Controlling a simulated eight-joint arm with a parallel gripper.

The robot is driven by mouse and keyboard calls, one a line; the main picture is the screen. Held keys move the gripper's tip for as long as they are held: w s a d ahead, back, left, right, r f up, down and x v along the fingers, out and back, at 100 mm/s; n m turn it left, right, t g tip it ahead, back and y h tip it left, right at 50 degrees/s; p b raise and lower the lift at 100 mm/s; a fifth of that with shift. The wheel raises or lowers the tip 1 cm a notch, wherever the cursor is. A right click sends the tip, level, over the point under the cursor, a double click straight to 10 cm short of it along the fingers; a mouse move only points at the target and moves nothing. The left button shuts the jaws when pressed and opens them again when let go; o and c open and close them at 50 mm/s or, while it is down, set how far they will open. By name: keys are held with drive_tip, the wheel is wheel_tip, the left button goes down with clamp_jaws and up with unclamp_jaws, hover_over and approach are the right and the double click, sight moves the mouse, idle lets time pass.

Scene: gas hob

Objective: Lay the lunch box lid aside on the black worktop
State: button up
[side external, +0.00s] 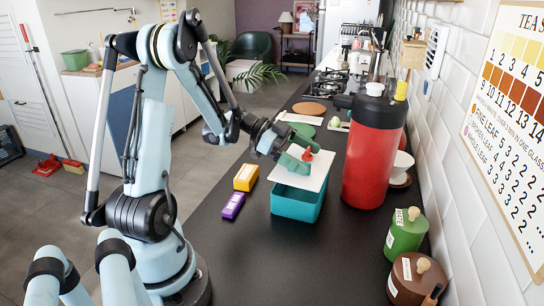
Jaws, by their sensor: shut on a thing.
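The lunch box (297,204) is a teal open-topped tub on the black worktop (300,262). Its white lid (312,177) is tilted just above the tub and covers most of the opening from this view. A red knob (308,155) stands on the lid. My gripper (300,158), with green fingers, is shut at the red knob. Whether the lid still touches the tub's rim cannot be told.
A tall red flask (374,155) stands close right of the lunch box. Yellow (246,177) and purple (233,205) boxes lie to its left. Green (405,235) and brown (416,277) canisters stand at the front right. The worktop in front of the lunch box is clear.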

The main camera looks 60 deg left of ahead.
drive_tip(key=shift+f, duration=1.8)
drive_tip(key=shift+f, duration=0.1)
drive_tip(key=o, duration=0.8)
drive_tip(key=v, duration=1.1)
drive_tip(key=shift+a, duration=0.25)
drive_tip(key=shift+s+a, duration=0.15)
drive_tip(key=shift+c, duration=1.2)
drive_tip(key=c, duration=0.5)
